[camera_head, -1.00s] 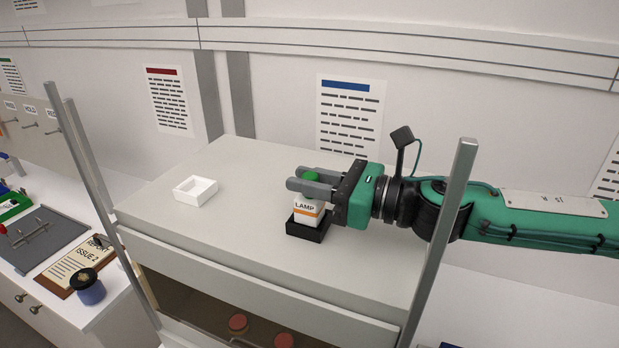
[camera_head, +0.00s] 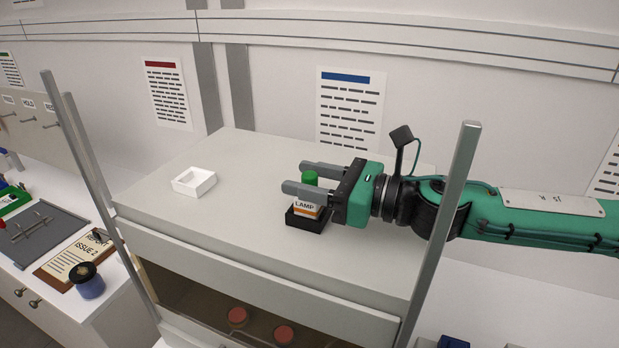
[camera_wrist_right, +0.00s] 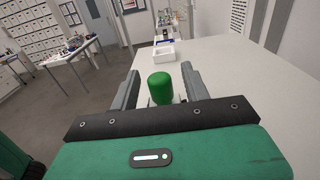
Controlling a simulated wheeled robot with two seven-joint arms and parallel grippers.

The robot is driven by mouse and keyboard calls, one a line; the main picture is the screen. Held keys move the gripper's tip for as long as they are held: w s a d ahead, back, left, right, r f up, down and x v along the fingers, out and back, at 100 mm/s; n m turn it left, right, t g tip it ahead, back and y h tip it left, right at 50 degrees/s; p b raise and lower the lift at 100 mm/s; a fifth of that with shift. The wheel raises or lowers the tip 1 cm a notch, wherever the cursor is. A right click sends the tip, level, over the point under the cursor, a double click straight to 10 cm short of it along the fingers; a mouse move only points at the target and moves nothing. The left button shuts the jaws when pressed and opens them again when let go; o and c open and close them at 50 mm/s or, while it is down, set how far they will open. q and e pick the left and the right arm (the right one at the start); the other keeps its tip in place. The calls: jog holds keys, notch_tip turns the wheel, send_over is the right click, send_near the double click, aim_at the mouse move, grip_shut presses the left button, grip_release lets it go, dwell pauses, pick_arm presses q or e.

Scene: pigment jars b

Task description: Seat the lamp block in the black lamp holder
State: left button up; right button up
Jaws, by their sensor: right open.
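The lamp block (camera_head: 305,206) is white with an orange stripe, a LAMP label and a green knob. In the head view it stands in the black lamp holder (camera_head: 305,222) on the shelf top, and the holder's front wall hides its lower part. It looks about upright. My right gripper (camera_head: 292,177) is open, with its fingers on either side of the block near the green knob, apart from it. In the right wrist view the green knob (camera_wrist_right: 161,87) shows between the two fingers. My left gripper is not in view.
A white open tray (camera_head: 194,181) stands to the left on the grey shelf top (camera_head: 240,200). Metal posts (camera_head: 440,230) rise at the shelf's corners. Red-topped jars (camera_head: 237,316) sit on a lower level. The shelf top between tray and holder is clear.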

jog(key=shift+s+d+f+b, duration=0.15)
jog(key=shift+d+b, duration=0.2)
jog(key=shift+d, duration=0.25)
jog(key=b+v, duration=0.3)
jog(key=v, duration=0.8)
jog(key=shift+d, duration=0.15)
jog(key=shift+s+d+b, duration=0.3)
jog(key=shift+s+d, duration=0.05)
jog(key=shift+d, duration=0.25)
